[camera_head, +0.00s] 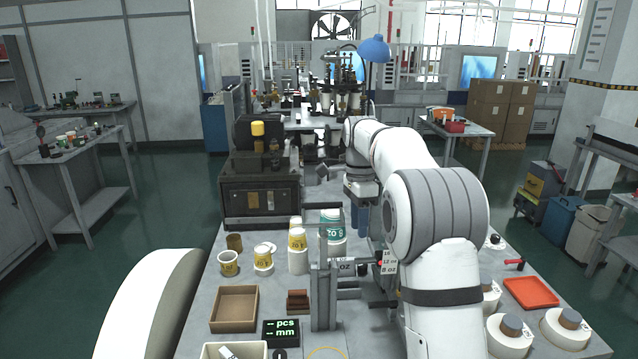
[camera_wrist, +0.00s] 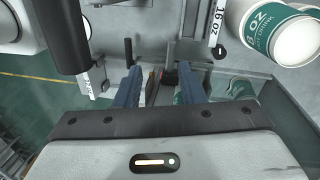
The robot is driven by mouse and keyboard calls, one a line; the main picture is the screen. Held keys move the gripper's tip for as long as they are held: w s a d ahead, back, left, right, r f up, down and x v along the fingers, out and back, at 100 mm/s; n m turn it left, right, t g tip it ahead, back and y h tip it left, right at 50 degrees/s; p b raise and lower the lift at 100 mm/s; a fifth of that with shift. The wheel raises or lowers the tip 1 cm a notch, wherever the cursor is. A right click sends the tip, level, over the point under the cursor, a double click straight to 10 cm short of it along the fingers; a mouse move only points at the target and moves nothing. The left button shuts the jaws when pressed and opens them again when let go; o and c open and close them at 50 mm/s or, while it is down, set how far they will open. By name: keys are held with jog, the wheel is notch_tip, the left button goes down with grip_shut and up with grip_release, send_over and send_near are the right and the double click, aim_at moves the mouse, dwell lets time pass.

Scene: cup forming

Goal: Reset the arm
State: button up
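My white arm rises from the front right of the workbench (camera_head: 250,330) and reaches forward over it in the head view. My gripper (camera_head: 360,216) hangs at the arm's far end, pointing down, with dark blue fingers. In the wrist view, my gripper (camera_wrist: 159,88) has its two blue fingers apart with a gap between them. I see nothing held in the gap. In the head view, green-banded cups (camera_head: 333,228) stand left of my gripper.
Yellow-labelled cups (camera_head: 298,240) stand left of a grey upright fixture (camera_head: 322,295). A brown open box (camera_head: 234,306) and a black display (camera_head: 281,332) are at the front. A dark machine (camera_head: 262,190) stands behind. An orange tray (camera_head: 531,292) and white round parts (camera_head: 508,338) are right of my arm.

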jog(key=s+r+n+t, duration=0.3)
jog(key=s+n, duration=0.6)
jog(key=s, duration=1)
jog(key=s+f+n+t, duration=0.1)
jog(key=s+f+n, duration=0.2)
jog(key=s, duration=0.4)
jog(key=s+f+n+t, duration=0.1)
jog(key=s+f+n, duration=0.3)
jog(key=s, duration=0.4)
jog(key=shift+f+n, duration=0.2)
jog(key=shift+n, duration=0.1)
